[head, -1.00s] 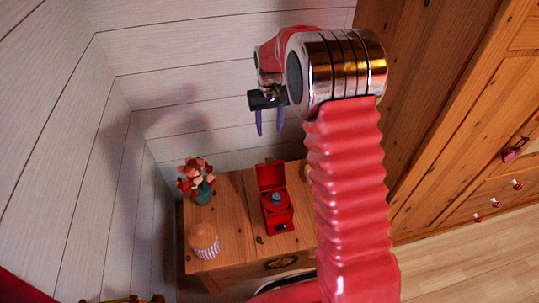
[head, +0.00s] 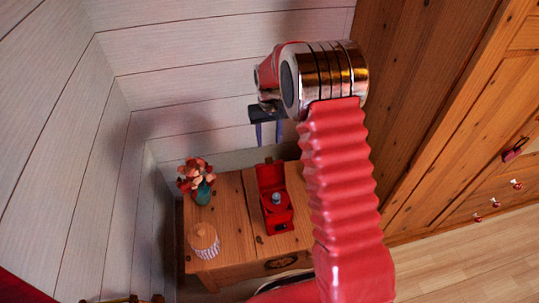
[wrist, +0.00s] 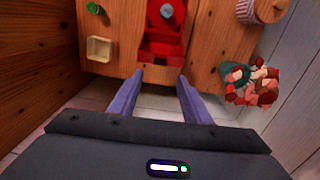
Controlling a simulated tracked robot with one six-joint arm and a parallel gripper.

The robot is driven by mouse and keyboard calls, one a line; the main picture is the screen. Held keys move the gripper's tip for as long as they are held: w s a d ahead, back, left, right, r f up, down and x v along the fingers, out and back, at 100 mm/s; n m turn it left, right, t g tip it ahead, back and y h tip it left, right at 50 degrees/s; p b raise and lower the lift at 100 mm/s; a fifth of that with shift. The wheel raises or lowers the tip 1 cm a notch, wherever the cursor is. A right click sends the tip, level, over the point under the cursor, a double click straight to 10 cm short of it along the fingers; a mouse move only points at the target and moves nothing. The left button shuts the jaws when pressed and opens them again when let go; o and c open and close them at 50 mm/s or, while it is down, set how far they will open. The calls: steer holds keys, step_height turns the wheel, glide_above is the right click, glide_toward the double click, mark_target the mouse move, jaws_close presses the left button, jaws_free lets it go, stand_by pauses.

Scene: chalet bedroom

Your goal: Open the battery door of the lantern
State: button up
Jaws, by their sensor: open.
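A red box-like object (head: 277,219) stands on the wooden cabinet top, with a raised red panel at its back and a grey-blue knob in its middle. It is the only thing here that could be the lantern, but I cannot tell for sure. I cannot make out a battery door on it. It also shows in the wrist view (wrist: 163,50), beyond the fingertips. My gripper (head: 268,143) is open and empty, with its purple fingers (wrist: 161,77) pointing down. It hangs above the cabinet's wall side, apart from the red object.
On the cabinet top (head: 232,222) are a teal vase with flowers (head: 203,192) and a striped pot (head: 204,241). The wrist view shows a cream square dish (wrist: 100,49) and a small green object (wrist: 95,8). White plank walls (head: 200,90) and a wooden wardrobe (head: 415,100) enclose the cabinet.

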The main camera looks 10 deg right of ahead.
mark_target(269, 158)
step_height(269, 158, down, 9)
steer(key=shift+f, duration=0.15)
stand_by(0.4)
jaws_close()
stand_by(0.4)
